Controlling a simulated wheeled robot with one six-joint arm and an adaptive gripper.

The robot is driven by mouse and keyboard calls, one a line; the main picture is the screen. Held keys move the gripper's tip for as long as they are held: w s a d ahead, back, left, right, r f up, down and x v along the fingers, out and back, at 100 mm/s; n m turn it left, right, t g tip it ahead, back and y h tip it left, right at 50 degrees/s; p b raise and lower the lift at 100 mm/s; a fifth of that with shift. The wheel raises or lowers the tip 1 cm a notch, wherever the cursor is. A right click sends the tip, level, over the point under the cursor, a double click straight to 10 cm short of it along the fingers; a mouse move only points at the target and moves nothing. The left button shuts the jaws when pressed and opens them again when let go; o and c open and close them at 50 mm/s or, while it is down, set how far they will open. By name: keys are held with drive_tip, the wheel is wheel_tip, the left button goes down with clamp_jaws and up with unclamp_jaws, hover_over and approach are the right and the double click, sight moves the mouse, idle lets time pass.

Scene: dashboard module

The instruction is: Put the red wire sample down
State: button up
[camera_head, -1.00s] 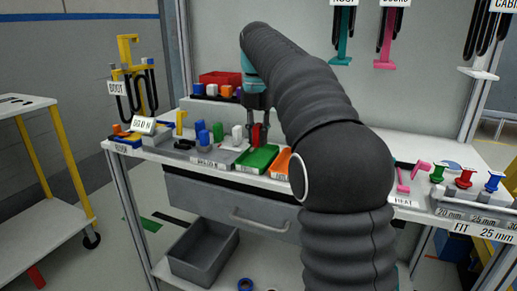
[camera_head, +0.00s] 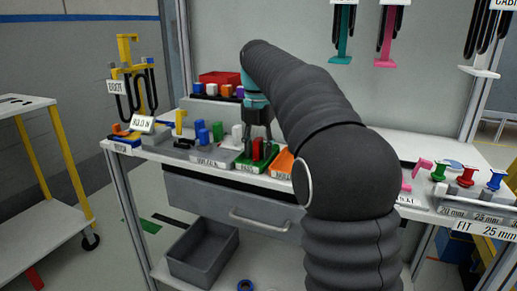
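The red wire sample (camera_head: 257,149) is upright between the fingers of my gripper (camera_head: 258,147), low over the green tray (camera_head: 249,168). The gripper looks shut on it. I cannot tell whether the sample's lower end touches the tray floor. The fingers and the wrist hide part of the sample and of the tray's back.
An orange tray (camera_head: 281,163) is just right of the green one. Blue, green and white samples stand on the grey holders to the left. A red bin (camera_head: 221,78) is behind. Red, green and blue spools (camera_head: 465,178) stand at the right of the bench.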

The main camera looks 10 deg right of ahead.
sight(258, 139)
drive_tip(key=shift+r, duration=0.1)
wheel_tip(258, 139, up, 11)
drive_tip(key=shift+r+p, duration=0.15)
drive_tip(key=shift+p, duration=1)
drive_tip(key=shift+r, duration=0.4)
drive_tip(key=shift+s, duration=0.15)
drive_tip(key=shift+s+r+m, duration=0.1)
drive_tip(key=shift+s+m, duration=0.2)
drive_tip(key=shift+m, duration=0.2)
drive_tip(key=s+f+m+t, duration=0.2)
drive_tip(key=s+f+m, duration=0.9)
drive_tip(key=s+m, duration=0.3)
drive_tip(key=s+f+m+t, duration=0.3)
drive_tip(key=s+f+m, duration=0.9)
drive_tip(key=s, duration=0.3)
drive_tip(key=shift+s+f+m+t, duration=0.3)
drive_tip(key=shift+m, duration=0.6)
